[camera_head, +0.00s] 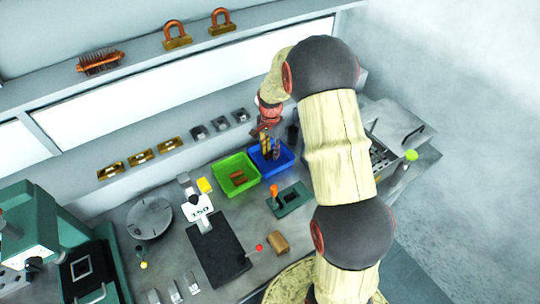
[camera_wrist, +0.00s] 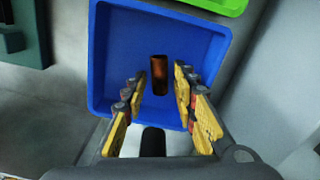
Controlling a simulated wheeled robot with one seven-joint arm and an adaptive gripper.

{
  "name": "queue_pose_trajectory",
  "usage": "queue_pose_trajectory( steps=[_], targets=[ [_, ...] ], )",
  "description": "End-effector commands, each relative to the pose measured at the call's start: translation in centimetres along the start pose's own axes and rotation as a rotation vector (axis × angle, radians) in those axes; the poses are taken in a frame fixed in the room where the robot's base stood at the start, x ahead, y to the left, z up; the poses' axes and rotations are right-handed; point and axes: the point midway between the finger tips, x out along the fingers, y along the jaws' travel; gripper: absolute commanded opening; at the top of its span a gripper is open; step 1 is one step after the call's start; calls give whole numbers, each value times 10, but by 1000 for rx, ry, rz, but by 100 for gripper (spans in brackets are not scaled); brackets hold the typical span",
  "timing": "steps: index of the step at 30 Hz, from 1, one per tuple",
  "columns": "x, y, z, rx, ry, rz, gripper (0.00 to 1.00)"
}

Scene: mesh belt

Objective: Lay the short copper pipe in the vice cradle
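The short copper pipe (camera_wrist: 159,75) lies in the blue bin (camera_wrist: 112,60), seen in the wrist view. My gripper (camera_wrist: 158,95) is open above the bin, with yellow-padded fingers on either side of the pipe in the picture. The pipe looks farther down than the fingers, and I see no contact. In the head view my gripper (camera_head: 269,147) hangs over the blue bin (camera_head: 287,163); the pipe cannot be made out there. A small teal fixture with an orange handle (camera_head: 290,199) stands in front of the bin and may be the vice cradle.
A green bin (camera_head: 222,168) with brown pieces stands left of the blue bin. A dark mat (camera_head: 218,250), a brown block (camera_head: 278,243) and a red-tipped lever (camera_head: 258,248) lie nearer. Padlocks (camera_head: 176,36) are on the shelf. A teal machine (camera_head: 85,265) stands left.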

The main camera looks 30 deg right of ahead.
Motion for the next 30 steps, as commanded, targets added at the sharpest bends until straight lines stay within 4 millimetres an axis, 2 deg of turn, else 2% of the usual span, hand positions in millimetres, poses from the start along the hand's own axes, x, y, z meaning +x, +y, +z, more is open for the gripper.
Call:
queue_pose_trajectory(
  steps=[14, 25, 30],
  targets=[
    [0, 0, 0, 0, 0, 0, 0],
    [-1, 0, 0, 0, 0, 0, 0],
    [-11, 0, 0, 0, 1, -2, 0]
  ],
)
